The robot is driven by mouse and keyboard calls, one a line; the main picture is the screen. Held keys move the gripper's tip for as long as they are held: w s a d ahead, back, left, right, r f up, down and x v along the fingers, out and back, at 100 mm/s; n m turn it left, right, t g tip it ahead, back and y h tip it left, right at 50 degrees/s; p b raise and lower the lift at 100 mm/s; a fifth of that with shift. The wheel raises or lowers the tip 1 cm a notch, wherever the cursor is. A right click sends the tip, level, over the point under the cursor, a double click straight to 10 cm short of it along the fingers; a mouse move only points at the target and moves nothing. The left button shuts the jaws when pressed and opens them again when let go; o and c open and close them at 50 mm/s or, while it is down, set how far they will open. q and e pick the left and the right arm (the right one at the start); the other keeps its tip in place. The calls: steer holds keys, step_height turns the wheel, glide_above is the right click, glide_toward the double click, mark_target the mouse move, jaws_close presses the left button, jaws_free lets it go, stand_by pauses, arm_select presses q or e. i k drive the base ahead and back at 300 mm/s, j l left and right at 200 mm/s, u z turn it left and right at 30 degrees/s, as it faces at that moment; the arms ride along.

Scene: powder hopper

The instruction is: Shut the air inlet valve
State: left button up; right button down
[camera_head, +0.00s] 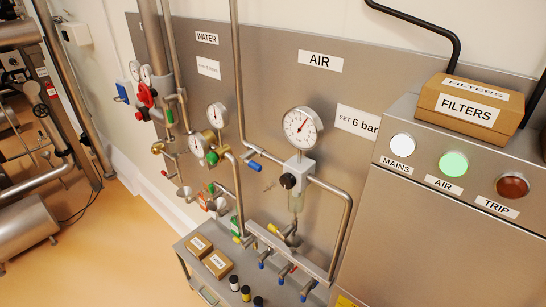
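On the steel panel under the AIR label (321,62), a pipe runs down and bends right to a regulator with a black knob (288,181). A valve with a blue lever (254,166) is on this pipe, left of the regulator; it looks like the air inlet valve. Its lever appears to lie roughly along the short pipe run, though it is small in view. The air gauge (301,127) is above the regulator, beside a sign reading SET 6 bar (357,124). Neither of my grippers is in view.
A manifold (288,254) with several blue-handled valves is below the regulator. A small trolley (207,283) holds boxes and bottles. A cabinet (440,240) at right has a lit green AIR lamp (453,164) and a FILTERS box (470,105) on top.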

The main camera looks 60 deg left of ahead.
mark_target(244, 158)
steer(key=u, duration=2.25)
